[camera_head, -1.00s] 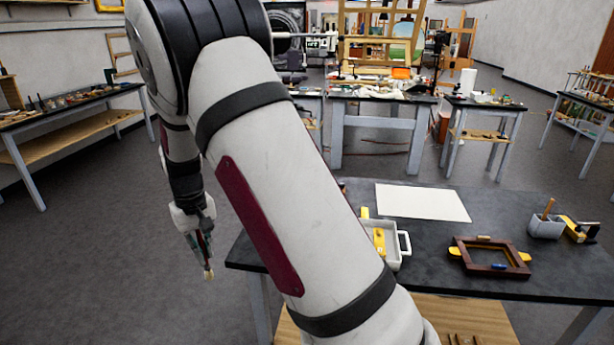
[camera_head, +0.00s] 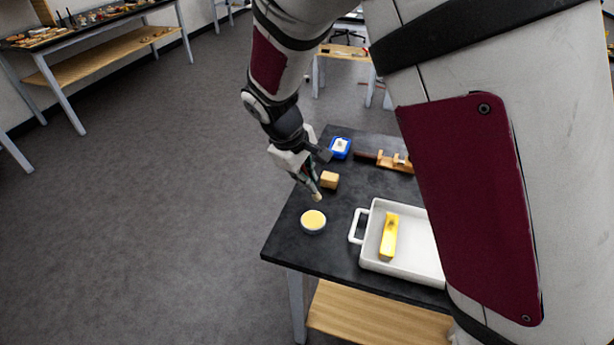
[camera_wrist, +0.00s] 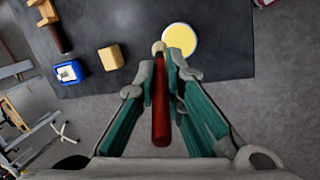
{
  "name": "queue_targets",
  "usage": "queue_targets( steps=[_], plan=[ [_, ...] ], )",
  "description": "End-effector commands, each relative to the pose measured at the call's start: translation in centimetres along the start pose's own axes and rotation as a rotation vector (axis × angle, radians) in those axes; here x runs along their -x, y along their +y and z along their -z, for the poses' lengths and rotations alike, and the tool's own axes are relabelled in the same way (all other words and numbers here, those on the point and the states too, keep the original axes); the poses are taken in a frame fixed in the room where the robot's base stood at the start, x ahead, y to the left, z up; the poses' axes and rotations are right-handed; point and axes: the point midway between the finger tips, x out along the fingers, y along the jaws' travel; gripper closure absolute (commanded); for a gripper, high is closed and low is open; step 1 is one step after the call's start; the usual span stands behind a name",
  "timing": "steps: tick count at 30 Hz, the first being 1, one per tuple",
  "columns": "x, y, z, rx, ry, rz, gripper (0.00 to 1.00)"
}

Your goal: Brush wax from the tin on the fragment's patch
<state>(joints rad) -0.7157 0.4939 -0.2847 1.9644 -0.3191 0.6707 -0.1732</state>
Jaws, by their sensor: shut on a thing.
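My gripper (camera_head: 311,184) is shut on a brush. In the wrist view, the brush's red handle (camera_wrist: 160,110) lies between the fingers, and its pale tip (camera_wrist: 158,47) shows just beyond them. The round tin (camera_head: 313,222) of pale yellow wax stands near the table's left edge. The brush tip appears above the table on the far side of the tin; in the wrist view it is close to the left of the tin (camera_wrist: 180,40). A gold piece (camera_head: 389,238), which looks like the fragment, lies in a white tray (camera_head: 358,228). I cannot make out its patch.
A small wooden block (camera_head: 329,180) stands close to my gripper. A blue container (camera_head: 341,148) and a wooden rack (camera_head: 393,160) are farther back on the dark table (camera_head: 289,243). My arm hides the table's right side. Open floor lies left.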

Motion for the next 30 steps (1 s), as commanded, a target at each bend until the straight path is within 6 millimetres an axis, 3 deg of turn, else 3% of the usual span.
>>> queue_targets(
  steps=[5, 21, 30],
  plan=[
    [-0.3, -0.6, 0.4, 0.035, 0.006, -0.013, 1.0],
    [-4.9, -2.1, 0.8, 0.031, 0.005, -0.012, 1.0],
    [-5.5, -2.3, 0.8, 0.029, 0.006, -0.011, 1.0]
  ],
)
